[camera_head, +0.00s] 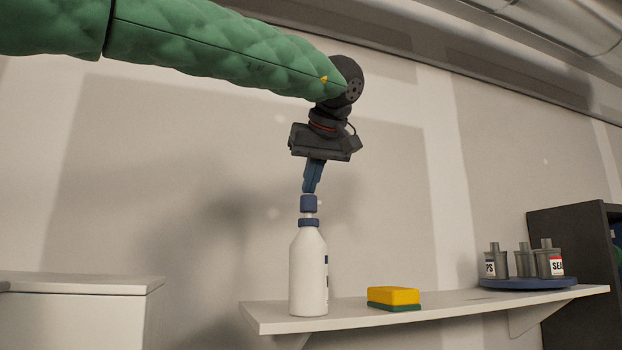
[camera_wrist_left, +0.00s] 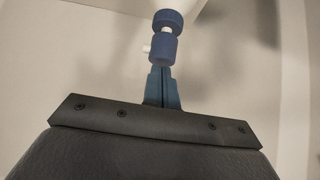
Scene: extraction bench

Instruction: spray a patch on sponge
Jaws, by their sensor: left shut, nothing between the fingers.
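A white spray bottle (camera_head: 308,270) with a blue nozzle head (camera_head: 308,203) stands upright on the shelf. A yellow sponge with a green underside (camera_head: 393,297) lies on the shelf to its right. My left gripper (camera_head: 308,190) points down just above the nozzle head; its blue fingers are shut and hold nothing. In the left wrist view, the shut fingertips (camera_wrist_left: 161,70) are close to the blue nozzle head (camera_wrist_left: 163,45). I cannot tell whether they touch it. The sponge is not in the wrist view. My right gripper is not in view.
The white shelf (camera_head: 450,306) has bare room right of the sponge. A blue round tray (camera_head: 528,284) with several grey canisters (camera_head: 548,262) stands at its right end. A dark cabinet (camera_head: 570,245) is at far right, and a white box (camera_head: 80,283) at far left.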

